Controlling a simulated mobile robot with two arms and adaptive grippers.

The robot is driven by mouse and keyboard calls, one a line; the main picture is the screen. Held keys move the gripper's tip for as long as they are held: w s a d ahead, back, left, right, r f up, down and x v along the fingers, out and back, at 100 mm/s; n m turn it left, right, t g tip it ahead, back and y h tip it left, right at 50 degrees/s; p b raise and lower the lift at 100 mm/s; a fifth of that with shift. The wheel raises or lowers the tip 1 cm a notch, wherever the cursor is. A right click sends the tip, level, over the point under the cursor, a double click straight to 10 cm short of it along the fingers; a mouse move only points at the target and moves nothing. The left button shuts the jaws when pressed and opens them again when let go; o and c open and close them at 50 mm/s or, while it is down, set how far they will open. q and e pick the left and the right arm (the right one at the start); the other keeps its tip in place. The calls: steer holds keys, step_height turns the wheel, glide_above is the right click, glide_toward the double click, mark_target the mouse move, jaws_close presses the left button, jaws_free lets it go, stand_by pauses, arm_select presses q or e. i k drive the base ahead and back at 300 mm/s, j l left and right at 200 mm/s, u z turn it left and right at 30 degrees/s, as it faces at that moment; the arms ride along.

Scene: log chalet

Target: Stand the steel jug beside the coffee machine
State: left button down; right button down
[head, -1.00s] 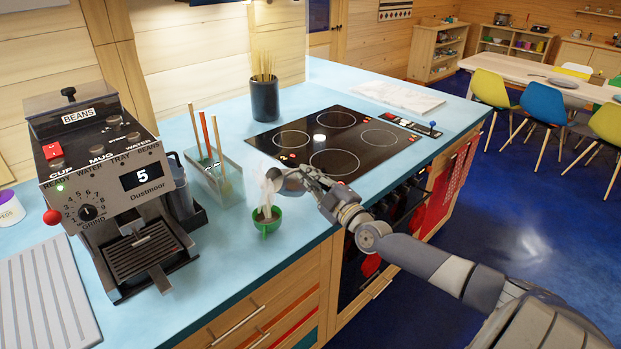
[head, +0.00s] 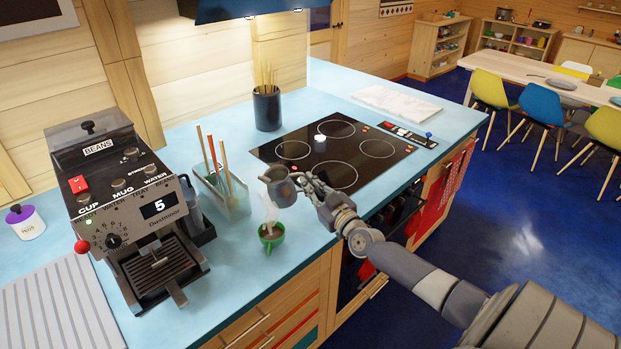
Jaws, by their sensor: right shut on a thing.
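The steel jug (head: 283,191) is grey and hangs above the blue counter, tilted somewhat, its mouth toward the left. My right gripper (head: 304,187) is shut on its right side. A green cup (head: 271,239) with brown contents stands just below and in front of the jug, with pale steam or vapour above it. The coffee machine (head: 132,210) stands at the left of the counter, well left of the jug. My left gripper is not in view.
A clear box (head: 231,203) with upright sticks stands between machine and jug. A dark pot (head: 267,111) of sticks stands behind. The black hob (head: 333,152) lies to the right. A ridged board (head: 55,306) and a lidded pot (head: 25,223) are left of the machine.

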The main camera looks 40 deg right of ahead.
mark_target(303, 215)
steer(key=l+u, duration=0.15)
steer(key=l, duration=0.35)
steer(key=k+l+u, duration=0.15)
steer(key=l, duration=0.3)
steer(key=l+u, duration=0.15)
steer(key=l, duration=0.3)
steer(key=k+l+u, duration=0.15)
steer(key=l, duration=0.3)
